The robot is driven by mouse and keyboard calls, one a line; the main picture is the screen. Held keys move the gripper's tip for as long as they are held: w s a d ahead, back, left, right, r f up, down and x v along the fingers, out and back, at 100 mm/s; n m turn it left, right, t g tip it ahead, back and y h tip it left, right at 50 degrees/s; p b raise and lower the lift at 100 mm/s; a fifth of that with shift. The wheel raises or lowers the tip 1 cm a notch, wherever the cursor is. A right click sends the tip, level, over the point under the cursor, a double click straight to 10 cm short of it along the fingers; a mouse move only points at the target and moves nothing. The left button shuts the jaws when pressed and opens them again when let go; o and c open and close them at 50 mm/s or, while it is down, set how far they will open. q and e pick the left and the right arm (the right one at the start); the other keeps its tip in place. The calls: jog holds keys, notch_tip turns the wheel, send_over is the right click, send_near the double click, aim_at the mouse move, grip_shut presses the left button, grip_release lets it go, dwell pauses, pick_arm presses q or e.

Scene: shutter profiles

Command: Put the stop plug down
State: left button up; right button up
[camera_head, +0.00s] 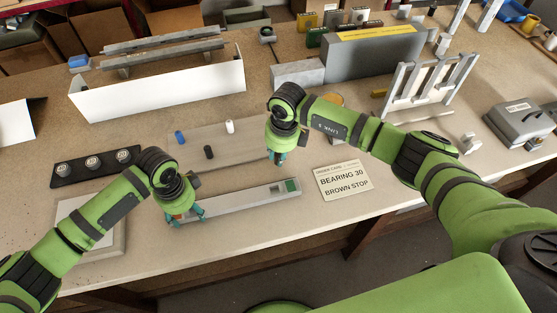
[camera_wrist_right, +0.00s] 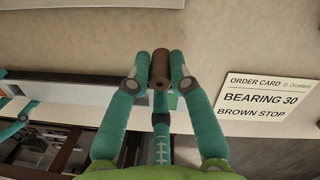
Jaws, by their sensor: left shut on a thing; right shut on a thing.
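The brown stop plug (camera_wrist_right: 160,68) is a small brown cylinder between the fingertips of my right gripper (camera_wrist_right: 160,82) in the right wrist view. In the head view, my right gripper (camera_head: 278,158) is above the table just behind the right end of the grey shutter profile (camera_head: 240,202); the plug cannot be made out there. The profile lies along the front of the table, with a green part (camera_head: 292,185) at its right end. My left gripper (camera_head: 186,216) is shut on the profile's left end.
Blue (camera_head: 180,137), white (camera_head: 230,127) and black (camera_head: 208,152) plugs stand behind the profile. An order card (camera_head: 343,181) reading "BEARING 30, BROWN STOP" lies to the right. A black strip with round bearings (camera_head: 95,167) is at left. A white bin (camera_head: 160,90) stands behind.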

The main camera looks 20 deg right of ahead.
notch_tip(320, 180, up, 6)
jog(key=shift+w+r, duration=0.1)
jog(key=shift+w, duration=0.05)
jog(key=w+a+r, duration=0.1)
jog(key=w+a, duration=0.2)
jog(key=w, duration=0.5)
jog(key=shift+r, duration=0.35)
notch_tip(320, 180, down, 10)
jog(key=shift+r, duration=0.2)
grip_shut()
grip_release()
jog(key=o, duration=0.9)
jog(key=shift+w+r, duration=0.1)
jog(key=shift+r, duration=0.05)
